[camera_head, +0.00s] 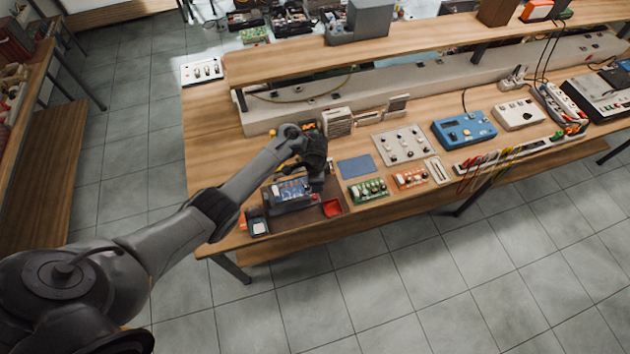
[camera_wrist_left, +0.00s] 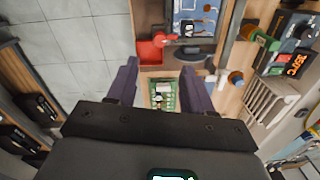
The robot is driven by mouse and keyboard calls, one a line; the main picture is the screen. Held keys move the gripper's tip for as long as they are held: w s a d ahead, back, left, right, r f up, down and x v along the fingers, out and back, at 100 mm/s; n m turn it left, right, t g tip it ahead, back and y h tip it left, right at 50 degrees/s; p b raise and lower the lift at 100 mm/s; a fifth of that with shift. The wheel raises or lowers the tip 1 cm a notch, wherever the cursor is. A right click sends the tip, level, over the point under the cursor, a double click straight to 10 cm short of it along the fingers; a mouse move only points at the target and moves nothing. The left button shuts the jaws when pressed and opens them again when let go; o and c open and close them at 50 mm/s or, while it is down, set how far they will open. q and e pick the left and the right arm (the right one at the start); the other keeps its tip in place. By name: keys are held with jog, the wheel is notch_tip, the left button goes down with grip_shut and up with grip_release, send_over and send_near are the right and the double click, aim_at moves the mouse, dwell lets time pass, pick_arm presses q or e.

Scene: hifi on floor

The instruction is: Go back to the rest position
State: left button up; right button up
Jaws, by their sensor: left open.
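My left arm comes in from the lower left in the head view and reaches over the workbench (camera_head: 222,113). My left gripper (camera_head: 314,160) is above the near-left part of the bench, partly hidden by its own wrist. In the left wrist view my left gripper (camera_wrist_left: 158,76) has its two dark fingers spread apart, with nothing held between them. A green circuit board (camera_wrist_left: 161,95) shows below, in the gap between the fingers. My right gripper is in neither view.
An open device with a blue panel (camera_head: 291,190) and a red tray (camera_head: 332,208) lie close to the gripper. A small speaker-like box (camera_head: 338,122) stands behind it. A raised shelf (camera_head: 290,62) runs along the bench's back. Tiled floor (camera_head: 400,285) in front is clear.

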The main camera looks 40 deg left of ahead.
pick_arm(q)
jog(key=s+d+f+g, duration=0.1)
jog(key=s+d+f, duration=0.3)
jog(key=s, duration=0.5)
jog(key=s+d+f, duration=0.2)
jog(key=s+f, duration=0.3)
jog(key=s, duration=0.4)
jog(key=s+d+f+g, duration=0.1)
jog(key=s+d+f, duration=0.2)
jog(key=s+f, duration=0.35)
jog(key=s+d+r+n+t, duration=0.1)
jog(key=s+d+r+n, duration=0.15)
jog(key=r, duration=0.45)
jog(key=s+d+r+n+t, duration=0.1)
jog(key=s+d+r, duration=0.2)
jog(key=r, duration=0.3)
jog(key=w+r+n+t, duration=0.1)
jog(key=r, duration=0.7)
jog(key=w+a+r+n+t, duration=0.1)
jog(key=w+r+n+t, duration=0.1)
jog(key=r, duration=0.6)
jog(key=shift+a+r, duration=0.3)
jog(key=shift+r, duration=0.05)
